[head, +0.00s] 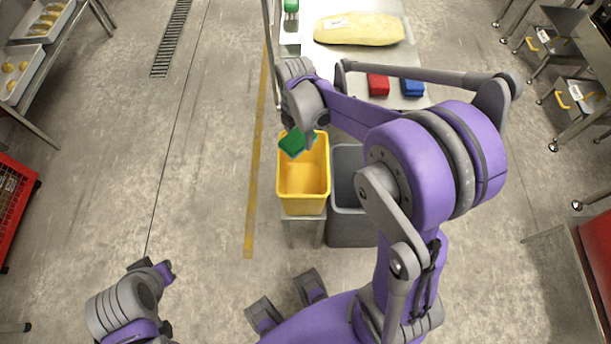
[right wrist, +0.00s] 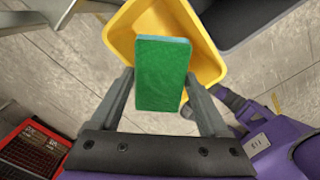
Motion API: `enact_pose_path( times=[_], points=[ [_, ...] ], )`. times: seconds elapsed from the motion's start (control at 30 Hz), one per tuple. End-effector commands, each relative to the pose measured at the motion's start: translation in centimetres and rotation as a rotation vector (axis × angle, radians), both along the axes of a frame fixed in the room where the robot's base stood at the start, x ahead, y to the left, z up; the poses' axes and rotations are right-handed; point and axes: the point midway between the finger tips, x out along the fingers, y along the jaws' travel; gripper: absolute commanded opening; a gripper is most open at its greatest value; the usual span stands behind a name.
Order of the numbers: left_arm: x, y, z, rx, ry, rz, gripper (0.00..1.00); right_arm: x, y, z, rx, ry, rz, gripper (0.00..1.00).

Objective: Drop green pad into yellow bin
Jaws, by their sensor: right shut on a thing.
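The green pad (head: 292,142) is in my right gripper (head: 305,143), above the back left part of the yellow bin (head: 303,205) in the head view. In the right wrist view the green pad (right wrist: 161,75) sits between the two fingers of the right gripper (right wrist: 162,95), which is shut on it. The yellow bin (right wrist: 122,30) shows behind the pad there, with the pad covering part of its opening. The pad's near end reaches past the bin's rim in that view. My left gripper (head: 160,270) is at the lower left of the head view, and its fingers do not show clearly.
A grey bin (head: 350,225) stands right of the yellow bin. The table behind holds a red pad (head: 378,85), a blue pad (head: 412,87), a large yellowish bag (head: 358,29) and a green-topped bottle (head: 291,8).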

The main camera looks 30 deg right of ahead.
Motion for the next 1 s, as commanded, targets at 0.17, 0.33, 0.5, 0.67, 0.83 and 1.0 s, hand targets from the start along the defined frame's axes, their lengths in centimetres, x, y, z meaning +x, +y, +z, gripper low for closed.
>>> enact_pose_path(
  times=[0.17, 0.33, 0.5, 0.67, 0.83, 1.0],
  points=[
    [-0.4, 0.0, -2.0, 0.000, 0.008, 0.000, 0.00, -0.1, 0.0, -2.7, 0.001, 0.002, 0.000, 0.27],
    [-0.6, 0.0, -2.9, 0.000, 0.012, 0.000, 0.00, 0.0, 0.0, -4.0, 0.000, 0.001, 0.000, 0.27],
    [-0.6, 0.0, -3.0, 0.000, 0.012, 0.000, 0.00, 0.0, 0.0, -4.1, 0.000, 0.000, 0.000, 0.27],
    [-0.6, 0.0, -2.9, 0.000, 0.012, 0.000, 0.00, 0.0, 0.0, -4.1, 0.000, -0.001, 0.000, 0.84],
    [-0.6, 0.0, -2.9, 0.000, 0.012, 0.000, 0.00, 0.0, 0.0, -4.1, 0.000, 0.000, 0.000, 1.00],
    [-0.6, 0.0, -2.9, 0.000, 0.012, 0.000, 0.00, 0.0, 0.0, -4.0, 0.000, 0.000, 0.000, 1.00]
  ],
)
